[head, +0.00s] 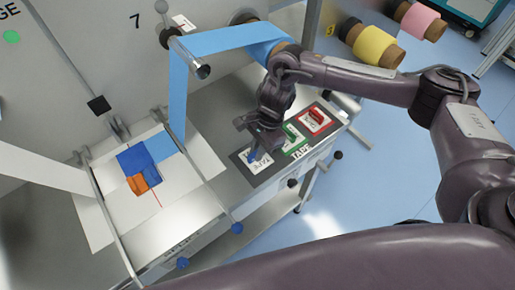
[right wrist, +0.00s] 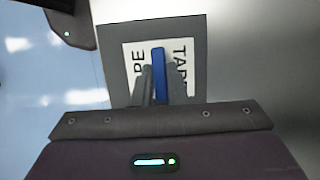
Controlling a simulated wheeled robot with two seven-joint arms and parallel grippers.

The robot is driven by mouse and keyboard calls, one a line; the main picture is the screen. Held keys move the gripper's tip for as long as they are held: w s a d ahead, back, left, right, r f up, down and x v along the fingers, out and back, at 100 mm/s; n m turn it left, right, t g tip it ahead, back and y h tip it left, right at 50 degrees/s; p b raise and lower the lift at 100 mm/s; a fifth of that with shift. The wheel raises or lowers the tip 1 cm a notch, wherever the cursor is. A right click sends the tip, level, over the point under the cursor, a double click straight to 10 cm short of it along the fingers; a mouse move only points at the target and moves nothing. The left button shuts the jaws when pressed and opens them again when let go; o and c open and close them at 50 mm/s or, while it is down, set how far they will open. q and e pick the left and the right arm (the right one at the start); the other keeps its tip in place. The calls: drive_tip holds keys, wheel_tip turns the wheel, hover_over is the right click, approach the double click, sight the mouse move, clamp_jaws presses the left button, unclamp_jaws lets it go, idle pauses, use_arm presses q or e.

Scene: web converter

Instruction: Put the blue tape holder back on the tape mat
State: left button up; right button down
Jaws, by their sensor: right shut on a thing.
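The blue tape holder (right wrist: 158,75) is between the fingers of my right gripper (right wrist: 158,92), which is shut on it. In the head view a small blue part of the holder (head: 252,157) shows under the right gripper (head: 256,148). It is at the nearest white label square of the dark grey tape mat (head: 276,169). The mat also shows in the right wrist view (right wrist: 115,62), with the holder over its white TAPE label. I cannot tell whether the holder touches the mat. My left gripper is not in view.
A blue and orange piece (head: 138,170) lies on the white web at left. A light blue web (head: 178,95) hangs beside it. Yellow and pink rolls (head: 375,43) are behind.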

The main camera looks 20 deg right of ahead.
drive_tip(key=c, duration=1.5)
unclamp_jaws()
drive_tip(key=shift+o, duration=0.2)
drive_tip(key=shift+r+p, duration=0.15)
drive_tip(key=shift+p, duration=0.15)
drive_tip(key=shift+w+d+r+b, duration=0.1)
drive_tip(key=shift+w+r+b, duration=0.1)
drive_tip(key=shift+b, duration=0.15)
drive_tip(key=b+v, duration=0.1)
drive_tip(key=v, duration=0.2)
drive_tip(key=shift+d+r+b, duration=0.1)
drive_tip(key=shift+b, duration=0.25)
drive_tip(key=v, duration=0.8)
drive_tip(key=shift+s, duration=0.15)
drive_tip(key=shift+r, duration=0.1)
